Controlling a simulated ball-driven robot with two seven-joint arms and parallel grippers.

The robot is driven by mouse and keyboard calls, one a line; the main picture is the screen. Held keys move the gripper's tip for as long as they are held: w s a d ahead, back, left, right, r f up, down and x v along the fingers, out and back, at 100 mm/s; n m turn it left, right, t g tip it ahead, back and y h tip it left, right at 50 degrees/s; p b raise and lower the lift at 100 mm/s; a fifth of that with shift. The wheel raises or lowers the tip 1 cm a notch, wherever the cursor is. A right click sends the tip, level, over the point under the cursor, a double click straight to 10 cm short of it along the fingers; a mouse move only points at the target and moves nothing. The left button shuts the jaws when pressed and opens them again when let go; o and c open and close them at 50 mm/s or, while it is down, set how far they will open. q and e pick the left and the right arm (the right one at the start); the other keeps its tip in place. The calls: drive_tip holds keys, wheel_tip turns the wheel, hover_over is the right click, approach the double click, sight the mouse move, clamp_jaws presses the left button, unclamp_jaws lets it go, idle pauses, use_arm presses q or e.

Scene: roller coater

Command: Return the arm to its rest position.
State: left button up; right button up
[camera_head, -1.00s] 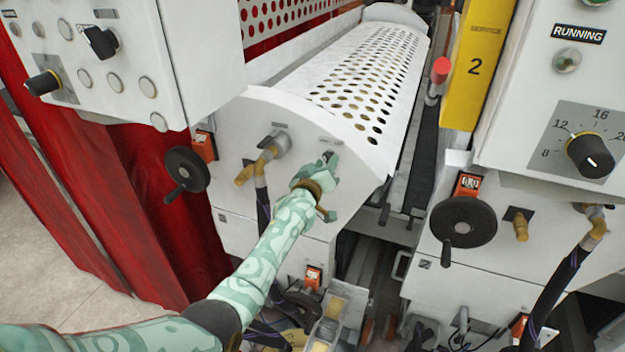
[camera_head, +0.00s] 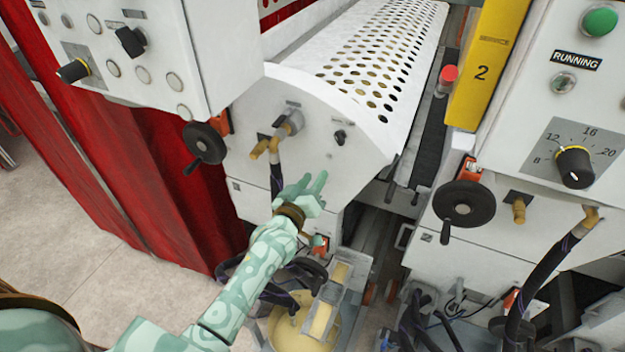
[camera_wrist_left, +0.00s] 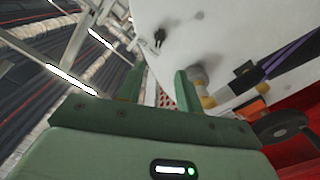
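My left arm comes in from the lower left in the head view. Its gripper (camera_head: 314,190) hangs in front of the coater's white end panel (camera_head: 250,115), below and left of a small black knob (camera_head: 340,137), apart from it. In the left wrist view the two green fingers of my left gripper (camera_wrist_left: 159,85) stand apart with nothing between them. The black knob also shows in the wrist view (camera_wrist_left: 160,37), beyond the fingertips. My right gripper is in neither view.
A brass valve with a hose (camera_head: 279,135) and a black handwheel (camera_head: 204,143) sit left of the knob. Below my gripper are hoses and a yellowish bucket (camera_head: 300,330). Control boxes stand left (camera_head: 150,45) and right (camera_head: 570,110). Open floor (camera_head: 75,255) lies left.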

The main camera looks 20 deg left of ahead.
use_arm(q)
drive_tip(key=s+f+m+g+b, duration=0.2)
drive_tip(key=s+f+g+b, duration=0.3)
drive_tip(key=f, duration=0.9)
drive_tip(key=s+d+f+m+g+b, duration=0.15)
drive_tip(key=s+f, duration=0.45)
drive_tip(key=f, duration=0.7)
drive_tip(key=s+a+f+m+g+b, duration=0.1)
drive_tip(key=s+f+m+g+b, duration=0.35)
drive_tip(key=f, duration=0.95)
drive_tip(key=s+a+f+g+b, duration=0.2)
drive_tip(key=s+f+b, duration=0.8)
drive_tip(key=s+f, duration=0.6)
drive_tip(key=s+a+f+m+g+b, duration=0.1)
drive_tip(key=s+f+g+b, duration=0.3)
drive_tip(key=s+f+b, duration=0.6)
drive_tip(key=s+a+f, duration=0.1)
drive_tip(key=s+f, duration=0.6)
drive_tip(key=s, duration=0.3)
drive_tip(key=shift+s+a+m+y, duration=0.15)
drive_tip(key=shift+s+m+y, duration=0.05)
drive_tip(key=shift+m+y, duration=0.1)
drive_tip(key=shift+f, duration=0.1)
